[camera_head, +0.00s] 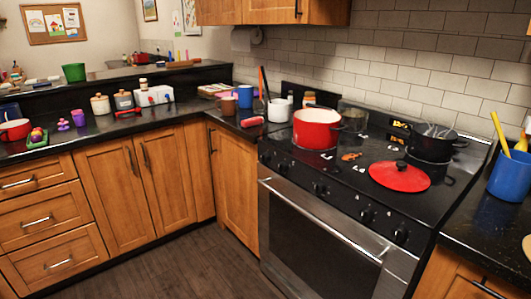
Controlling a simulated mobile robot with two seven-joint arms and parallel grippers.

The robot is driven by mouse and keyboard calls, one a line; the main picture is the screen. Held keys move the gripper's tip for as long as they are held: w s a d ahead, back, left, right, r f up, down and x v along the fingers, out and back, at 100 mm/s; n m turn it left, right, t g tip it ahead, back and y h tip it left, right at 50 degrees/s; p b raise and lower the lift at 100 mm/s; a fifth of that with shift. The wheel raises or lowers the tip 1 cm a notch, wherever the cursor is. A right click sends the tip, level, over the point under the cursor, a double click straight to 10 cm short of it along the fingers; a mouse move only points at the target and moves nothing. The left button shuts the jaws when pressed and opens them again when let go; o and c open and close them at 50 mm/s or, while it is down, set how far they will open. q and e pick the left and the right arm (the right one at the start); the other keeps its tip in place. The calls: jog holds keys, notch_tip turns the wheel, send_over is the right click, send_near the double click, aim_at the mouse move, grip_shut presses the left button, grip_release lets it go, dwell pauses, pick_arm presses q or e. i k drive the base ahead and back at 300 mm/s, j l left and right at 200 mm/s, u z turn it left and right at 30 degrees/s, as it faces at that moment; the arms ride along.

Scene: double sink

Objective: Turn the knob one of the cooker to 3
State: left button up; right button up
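The cooker (330,215) stands at the right of the head view, with a black top and a steel-framed oven door (315,235). Several dark knobs line its sloped front panel. One knob (265,158) is at the left end, a middle one (319,188) is above the oven handle, and another knob (400,236) is at the right end. Their pointer settings are too small to read, and I cannot tell which is knob one. Neither of my grippers shows in the view.
A red pot (316,130), a red lid (399,177) and a black pot (432,143) sit on the cooktop. A blue utensil holder (510,176) stands on the right counter. The wooden floor (185,262) before the cooker is clear.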

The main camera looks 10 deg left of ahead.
aim_at(266, 157)
jog(key=i+j, duration=0.25)
jog(key=i, duration=0.15)
jog(key=i+j, duration=0.3)
jog(key=i+z, duration=0.05)
jog(key=i, duration=0.05)
